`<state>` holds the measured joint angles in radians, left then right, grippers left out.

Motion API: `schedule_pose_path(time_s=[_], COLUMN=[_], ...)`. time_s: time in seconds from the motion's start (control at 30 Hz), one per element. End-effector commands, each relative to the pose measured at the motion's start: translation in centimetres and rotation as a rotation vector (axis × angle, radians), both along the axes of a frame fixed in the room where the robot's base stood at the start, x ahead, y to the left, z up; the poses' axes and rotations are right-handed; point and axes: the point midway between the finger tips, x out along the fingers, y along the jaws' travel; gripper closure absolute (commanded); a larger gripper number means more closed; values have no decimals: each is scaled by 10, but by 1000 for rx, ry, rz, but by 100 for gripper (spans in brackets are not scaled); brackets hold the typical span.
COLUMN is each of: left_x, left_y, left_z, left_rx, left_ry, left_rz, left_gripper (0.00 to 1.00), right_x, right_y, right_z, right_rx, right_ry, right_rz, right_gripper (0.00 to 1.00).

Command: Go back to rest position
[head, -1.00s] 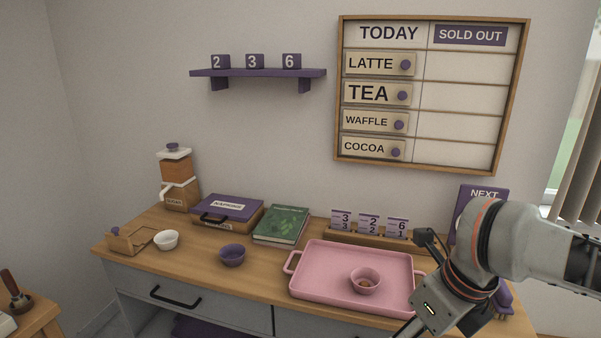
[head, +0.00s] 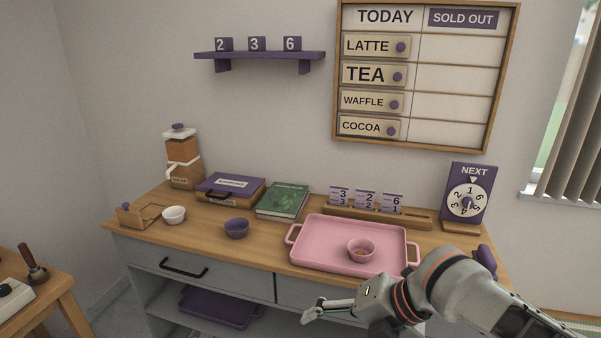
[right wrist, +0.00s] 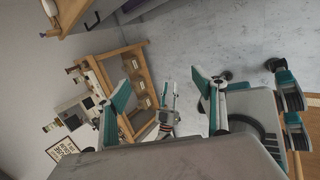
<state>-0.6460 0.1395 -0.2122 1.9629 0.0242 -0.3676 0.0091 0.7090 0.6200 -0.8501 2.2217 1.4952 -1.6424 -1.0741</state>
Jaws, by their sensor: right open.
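My right gripper (head: 310,309) is low in front of the counter (head: 130,232) in the head view, pointing left, clear of the counter top. In the right wrist view my right gripper (right wrist: 162,78) has its teal fingers spread apart with nothing between them close by. The head view does not show my left gripper. A small two-pronged arm end with reddish bands, which looks like my left gripper (right wrist: 168,102), shows farther off in the right wrist view; its opening is too small to judge.
A pink tray (head: 305,257) holds a pink bowl (head: 361,250) on the counter, behind my right arm. A purple bowl (head: 237,228) and white bowl (head: 174,215) stand left of it. A purple NEXT dial (head: 468,198) stands at the right. A wooden side table (head: 62,290) is at left.

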Motion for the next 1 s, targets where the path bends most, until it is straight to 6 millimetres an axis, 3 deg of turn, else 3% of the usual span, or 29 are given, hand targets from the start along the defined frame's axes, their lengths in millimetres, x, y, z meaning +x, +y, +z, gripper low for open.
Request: schedule_pose_path(time_s=[0.1, 0.27, 0.43, 0.57, 0.77, 1.0], left_x=[-1, -1, -2, -2, -2, -2], left_y=[0, 0, 0, 0, 0, 0], left_z=[-1, -1, -2, -2, -2, -2], left_rx=[1, 0, 1, 1, 1, 1], left_ry=[2, 3, 4, 4, 4, 4], left_rz=[0, 0, 0, 0, 0, 0], left_gripper=[69, 69, 69, 69, 69, 69], right_x=[8, 23, 33, 31, 4, -64], right_y=[20, 29, 18, -4, -53, -114], right_z=[-21, -48, -88, -125, -192, -261], right_rx=[182, 408, 621, 767, 953, 1092], right_ry=[114, 251, 384, 467, 552, 578], right_rz=[-214, -506, -817, -1049, -1389, -1698], right_gripper=[31, 31, 31, 31, 31, 31])
